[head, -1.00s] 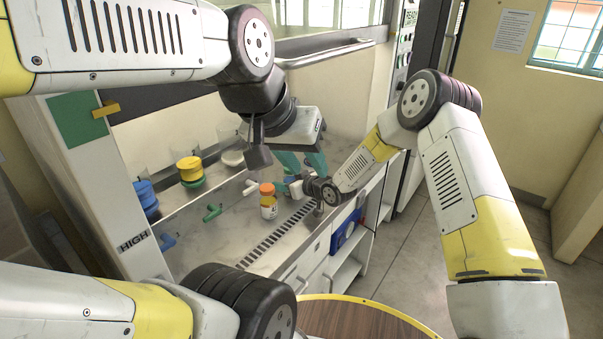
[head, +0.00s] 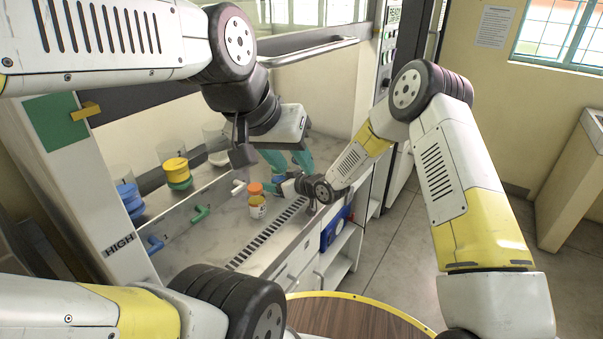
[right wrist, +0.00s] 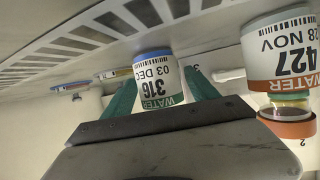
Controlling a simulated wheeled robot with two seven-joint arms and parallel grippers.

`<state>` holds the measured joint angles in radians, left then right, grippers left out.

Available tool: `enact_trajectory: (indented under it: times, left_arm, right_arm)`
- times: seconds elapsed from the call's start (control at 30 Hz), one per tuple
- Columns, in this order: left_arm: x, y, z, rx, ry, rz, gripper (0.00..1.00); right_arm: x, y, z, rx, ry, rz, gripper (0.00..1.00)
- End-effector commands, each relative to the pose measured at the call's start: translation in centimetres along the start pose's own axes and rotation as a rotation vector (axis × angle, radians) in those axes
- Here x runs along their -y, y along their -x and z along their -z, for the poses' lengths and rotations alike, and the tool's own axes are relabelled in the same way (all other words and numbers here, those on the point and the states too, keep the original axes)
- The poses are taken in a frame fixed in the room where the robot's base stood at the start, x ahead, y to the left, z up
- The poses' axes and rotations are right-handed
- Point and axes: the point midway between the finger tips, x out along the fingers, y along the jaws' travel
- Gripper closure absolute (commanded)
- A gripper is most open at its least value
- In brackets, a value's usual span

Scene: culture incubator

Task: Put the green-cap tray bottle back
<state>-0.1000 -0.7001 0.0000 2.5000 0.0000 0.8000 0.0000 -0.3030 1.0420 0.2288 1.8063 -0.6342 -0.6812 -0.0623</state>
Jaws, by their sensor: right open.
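In the right wrist view a bottle labelled 316, 03 DEC, WATER (right wrist: 155,77) with a blue end stands between the teal fingers of my right gripper (right wrist: 160,92). The fingers are open, one on each side of it. Its other end is hidden behind the gripper body, and I see no green cap on it. In the head view my right gripper (head: 284,187) is low over the worktop, beside an orange-capped bottle (head: 257,205). My left gripper (head: 289,160) hangs just behind it with its teal fingers apart; its tips are partly hidden.
A bottle labelled 427, WATER (right wrist: 283,50) with an orange cap is close to my right gripper. Yellow-and-green (head: 175,172) and blue (head: 129,196) stacked pieces stand at the left.

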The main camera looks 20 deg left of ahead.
Motion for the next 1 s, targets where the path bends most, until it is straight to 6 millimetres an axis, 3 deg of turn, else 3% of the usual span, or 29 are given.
enact_trajectory:
  times: [0.2, 0.4, 0.53, 0.77, 0.87, 1.0]
  left_arm:
    - [0.0, 0.0, 0.0, 0.0, 0.0, 0.0, 0.64]
    - [0.0, 0.0, 0.0, 0.0, 0.0, 0.0, 0.64]
    - [0.0, 0.0, 0.0, 0.0, 0.0, 0.0, 0.64]
    - [0.0, 0.0, 0.0, 0.0, 0.0, 0.0, 0.64]
    - [0.0, 0.0, 0.0, 0.0, 0.0, 0.0, 0.64]
    - [0.0, 0.0, 0.0, 0.0, 0.0, 0.0, 0.64]
  right_arm:
    - [-0.1, 5.0, 0.1, -0.001, -0.001, -0.002, 0.32]
    - [0.0, 8.5, 0.1, -0.002, 0.001, -0.001, 0.32]
    - [0.0, 9.8, 0.0, -0.001, 0.001, 0.0, 0.32]
    - [0.0, 10.3, 0.1, 0.001, 0.002, -0.001, 0.32]
    - [-0.9, 11.1, 0.7, 0.018, 0.008, -0.024, 0.32]
    - [-3.9, 14.5, 2.5, 0.094, 0.017, -0.109, 0.32]
